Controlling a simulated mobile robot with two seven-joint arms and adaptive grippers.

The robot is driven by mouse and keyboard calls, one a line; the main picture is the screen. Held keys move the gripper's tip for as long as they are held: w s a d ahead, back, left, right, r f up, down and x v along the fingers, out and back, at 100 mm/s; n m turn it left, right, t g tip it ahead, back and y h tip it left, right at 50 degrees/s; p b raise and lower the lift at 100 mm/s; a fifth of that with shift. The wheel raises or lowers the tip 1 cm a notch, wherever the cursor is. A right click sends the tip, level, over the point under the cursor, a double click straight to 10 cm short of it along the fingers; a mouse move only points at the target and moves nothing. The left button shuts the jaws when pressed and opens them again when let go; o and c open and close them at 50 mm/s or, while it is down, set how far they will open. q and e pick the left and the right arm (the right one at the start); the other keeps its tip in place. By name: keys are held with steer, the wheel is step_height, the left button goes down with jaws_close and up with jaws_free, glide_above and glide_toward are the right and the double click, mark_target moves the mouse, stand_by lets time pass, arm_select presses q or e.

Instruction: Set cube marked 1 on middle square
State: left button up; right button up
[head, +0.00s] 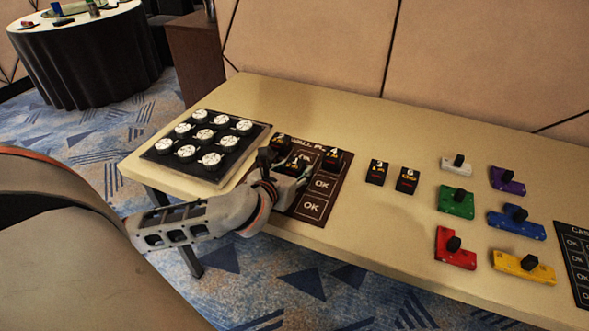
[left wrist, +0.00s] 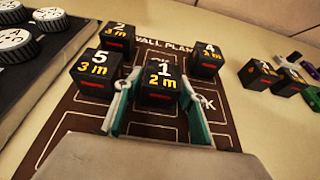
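The cube marked 1 (left wrist: 163,86) is black with white and yellow lettering. My left gripper (head: 290,168) has one finger on each side of it, apparently touching; the finger pads also show in the left wrist view (left wrist: 160,100). The cube (head: 299,163) is over the middle of the brown wall-plan board (head: 290,205), hiding the middle square; I cannot tell if it rests there or hangs just above. Cube 5 (left wrist: 94,75) is left of it, cube 2 (left wrist: 116,40) at the back left and cube 4 (left wrist: 206,60) at the back right. My right gripper is not in view.
Cubes 3 (head: 376,172) and 6 (head: 406,180) stand right of the board. A black tray (head: 158,153) of white-topped knobs lies to its left. Coloured blocks with black knobs, such as a green one (head: 456,203), are further right. The table (head: 370,130) is clear behind the board.

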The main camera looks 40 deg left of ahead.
mark_target(290, 171)
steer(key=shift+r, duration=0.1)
arm_select(q)
steer(key=shift+r, duration=0.35)
steer(key=p+v, duration=0.1)
steer(key=v, duration=0.3)
steer(key=p+v, duration=0.1)
steer(key=v, duration=0.6)
steer(key=shift+s+f, duration=0.1)
steer(key=shift+s+d, duration=0.15)
steer(key=shift+s, duration=0.25)
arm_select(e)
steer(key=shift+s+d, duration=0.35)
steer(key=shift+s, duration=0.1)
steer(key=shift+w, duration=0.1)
